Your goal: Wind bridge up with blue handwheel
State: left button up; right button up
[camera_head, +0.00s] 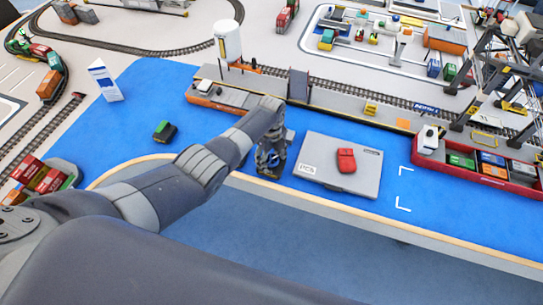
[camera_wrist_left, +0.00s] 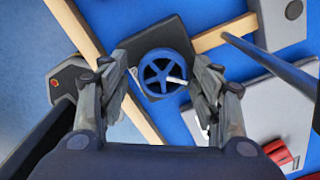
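The blue handwheel (camera_wrist_left: 165,73) shows in the left wrist view as a spoked wheel with a light handle, on a dark square base (camera_wrist_left: 158,45). My left gripper (camera_wrist_left: 161,62) is open, its two fingers on either side of the wheel in that view. I cannot tell if they touch it. In the head view my left gripper (camera_head: 270,160) points down at the table's front edge and mostly hides the wheel. A gantry crane (camera_head: 490,75) stands at the right; I cannot tell whether it is the bridge. My right gripper is not in view.
A grey case (camera_head: 325,180) with a red object (camera_head: 346,160) on it lies just right of my left gripper. A red barge (camera_head: 490,168) with containers is at the right. A black and green object (camera_head: 164,131) lies left on the blue surface. A wooden rim (camera_head: 400,232) runs along the front.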

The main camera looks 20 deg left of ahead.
aim_at(271, 159)
pick_arm(q)
jog(key=shift+w+r, duration=0.1)
jog(key=shift+w+r, duration=0.1)
jog(key=shift+r, duration=0.4)
notch_tip(271, 159, up, 11)
dwell(0.3)
dwell(1.9)
